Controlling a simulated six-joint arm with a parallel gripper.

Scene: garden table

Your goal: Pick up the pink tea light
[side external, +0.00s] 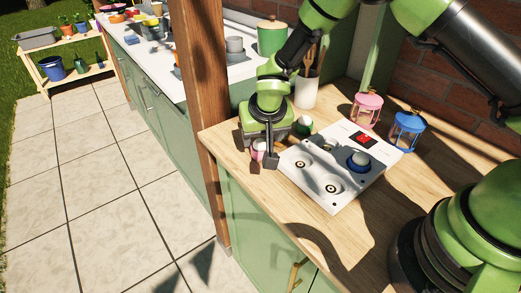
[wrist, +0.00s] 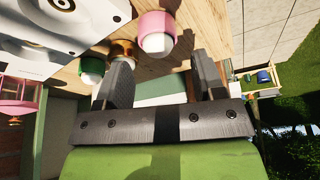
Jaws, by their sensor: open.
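The pink tea light (wrist: 157,38), a pink cup with a white top, stands on the wooden counter in the wrist view. It lies just beyond my fingertips, roughly in line with the gap between them. In the side view the pink tea light (side external: 258,153) is partly hidden behind my gripper (side external: 262,160), which hangs low over it near the counter's left edge. My gripper (wrist: 161,75) is open, with nothing held between its two dark fingers.
An amber tea light (wrist: 122,49) and a green tea light (wrist: 90,72) stand close beside the pink one. A white board (side external: 318,200) with round wells lies right of my gripper, with a blue tea light (side external: 358,163) on it. Pink (side external: 366,110) and blue (side external: 406,133) lanterns stand behind.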

